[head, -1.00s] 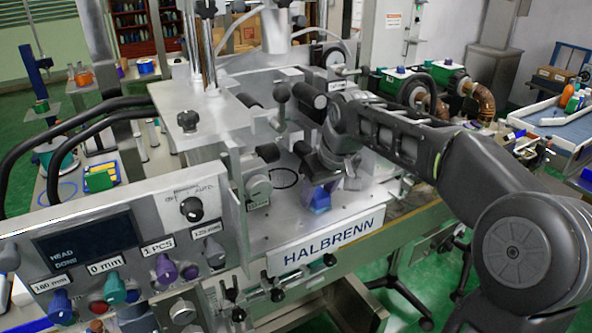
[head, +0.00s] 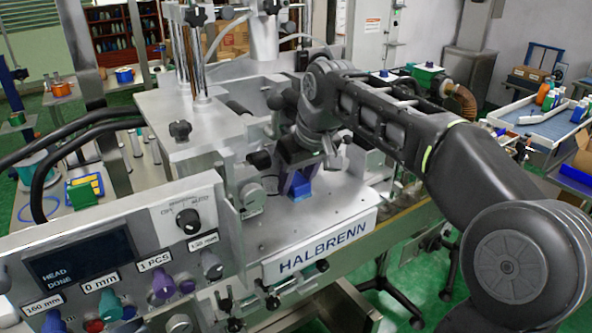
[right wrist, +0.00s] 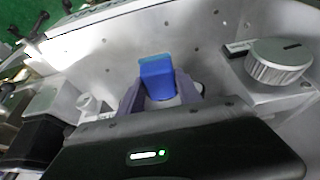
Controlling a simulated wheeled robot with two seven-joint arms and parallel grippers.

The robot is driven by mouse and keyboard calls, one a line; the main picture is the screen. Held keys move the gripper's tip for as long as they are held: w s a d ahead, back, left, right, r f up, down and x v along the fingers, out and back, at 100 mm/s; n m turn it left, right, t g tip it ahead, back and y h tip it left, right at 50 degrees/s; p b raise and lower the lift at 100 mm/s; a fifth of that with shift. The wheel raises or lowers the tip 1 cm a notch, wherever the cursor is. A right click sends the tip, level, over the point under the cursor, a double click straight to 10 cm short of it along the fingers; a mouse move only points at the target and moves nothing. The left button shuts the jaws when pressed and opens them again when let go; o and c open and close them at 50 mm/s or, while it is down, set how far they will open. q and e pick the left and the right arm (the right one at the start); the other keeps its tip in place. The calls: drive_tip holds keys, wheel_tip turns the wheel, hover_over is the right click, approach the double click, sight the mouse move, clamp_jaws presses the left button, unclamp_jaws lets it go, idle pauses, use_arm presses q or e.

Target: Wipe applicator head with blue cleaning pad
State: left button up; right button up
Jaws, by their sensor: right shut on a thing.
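My right gripper (head: 298,184) is shut on the blue cleaning pad (head: 300,186), just above the metal bed of the applicator (head: 335,205). In the right wrist view the pad (right wrist: 156,77) stands between the two fingers, blue with a lighter teal top end. The arm and wrist cover much of the applicator's middle in the head view, so I cannot tell which part is its head or whether the pad touches it. My left gripper is out of view.
The control panel (head: 110,255) with knobs and a screen reading "HEAD DONE" stands at the front left. Black hoses (head: 75,130) arch over the left side. A round metal knob (right wrist: 279,61) is close on the right in the wrist view.

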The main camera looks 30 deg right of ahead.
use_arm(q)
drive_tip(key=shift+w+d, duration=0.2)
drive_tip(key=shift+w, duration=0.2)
use_arm(e)
drive_tip(key=shift+r, duration=0.9)
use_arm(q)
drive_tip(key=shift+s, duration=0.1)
